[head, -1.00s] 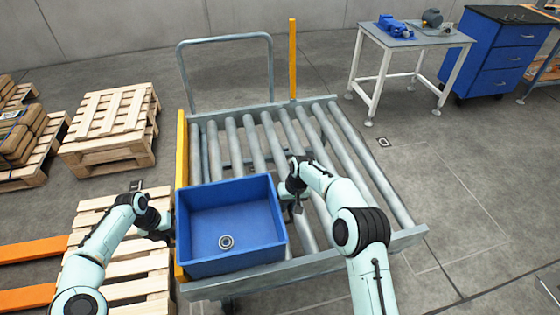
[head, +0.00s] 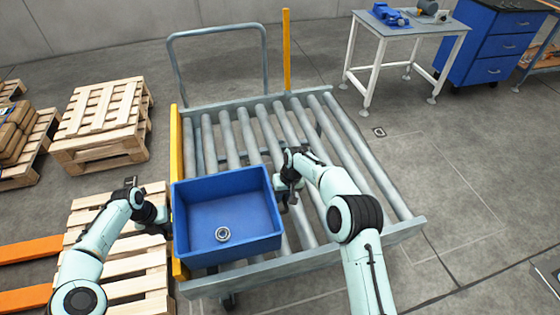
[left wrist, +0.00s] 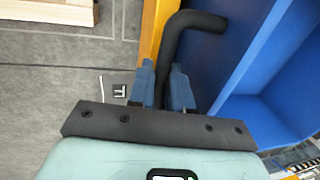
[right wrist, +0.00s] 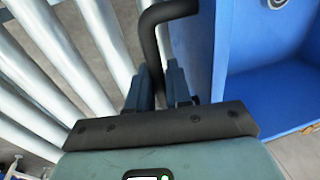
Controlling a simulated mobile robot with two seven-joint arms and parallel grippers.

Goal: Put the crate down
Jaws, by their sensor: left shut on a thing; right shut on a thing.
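The blue crate (head: 232,250) is level above the left front part of the roller cart (head: 345,245). I cannot tell whether its bottom touches the rollers. A small metal ring (head: 222,234) lies inside on its floor. My left gripper (head: 163,226) is shut on the crate's dark bar handle at its left side; that handle (left wrist: 195,22) shows in the left wrist view. My right gripper (head: 285,193) is shut on the handle at the right side; that handle (right wrist: 150,40) shows in the right wrist view.
A yellow side guard (head: 177,150) runs beside the crate's left side. Bare rollers (head: 345,150) lie behind and right of the crate. A wooden pallet (head: 140,285) is left of the cart, with orange forks (head: 30,250) beside it. A small table (head: 410,35) stands back right.

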